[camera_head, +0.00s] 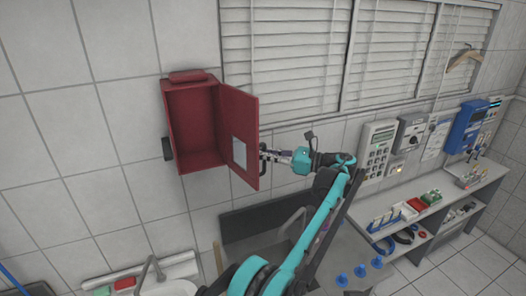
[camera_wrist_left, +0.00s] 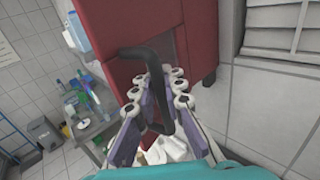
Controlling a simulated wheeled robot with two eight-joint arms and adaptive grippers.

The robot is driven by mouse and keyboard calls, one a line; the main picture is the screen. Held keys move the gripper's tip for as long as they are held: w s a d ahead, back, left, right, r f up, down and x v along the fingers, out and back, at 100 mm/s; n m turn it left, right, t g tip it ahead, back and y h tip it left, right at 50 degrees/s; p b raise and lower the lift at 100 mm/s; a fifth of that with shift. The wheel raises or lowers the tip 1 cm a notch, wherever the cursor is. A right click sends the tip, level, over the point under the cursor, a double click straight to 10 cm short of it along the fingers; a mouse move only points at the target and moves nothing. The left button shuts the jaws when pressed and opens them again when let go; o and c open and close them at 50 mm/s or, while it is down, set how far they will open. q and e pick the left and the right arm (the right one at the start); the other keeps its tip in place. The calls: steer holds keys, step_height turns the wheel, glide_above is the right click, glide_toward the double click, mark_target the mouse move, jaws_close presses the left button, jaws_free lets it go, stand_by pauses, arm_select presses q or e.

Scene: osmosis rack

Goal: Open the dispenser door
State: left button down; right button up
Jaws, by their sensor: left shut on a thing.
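The red dispenser (camera_head: 190,120) hangs on the tiled wall left of the window. Its red door (camera_head: 238,125) stands well open, swung out to the right, and the part of the inside that shows looks empty. A pale label is on the door's inner face. My left gripper (camera_head: 270,155) is at the door's outer side, shut on the black door handle (camera_head: 262,170). In the left wrist view the gripper's fingers (camera_wrist_left: 155,90) lie on both sides of the handle (camera_wrist_left: 150,57), against the red door (camera_wrist_left: 145,25). My right gripper is not in view.
A dark-backed sink counter (camera_head: 240,222) is below the door. A washbasin (camera_head: 165,288) is at lower left. A shelf unit (camera_head: 445,205) with racks and bottles stands at right, under wall devices (camera_head: 380,150). Window blinds (camera_head: 300,60) are behind the door; wall left of the dispenser is mostly clear.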

arm_select(q)
steer(key=shift+d, duration=0.1)
steer(key=c, duration=1.9)
jaws_free()
steer(key=shift+d, duration=0.1)
steer(key=shift+o, duration=0.2)
steer(key=shift+s+d, duration=0.15)
steer(key=shift+a, duration=0.25)
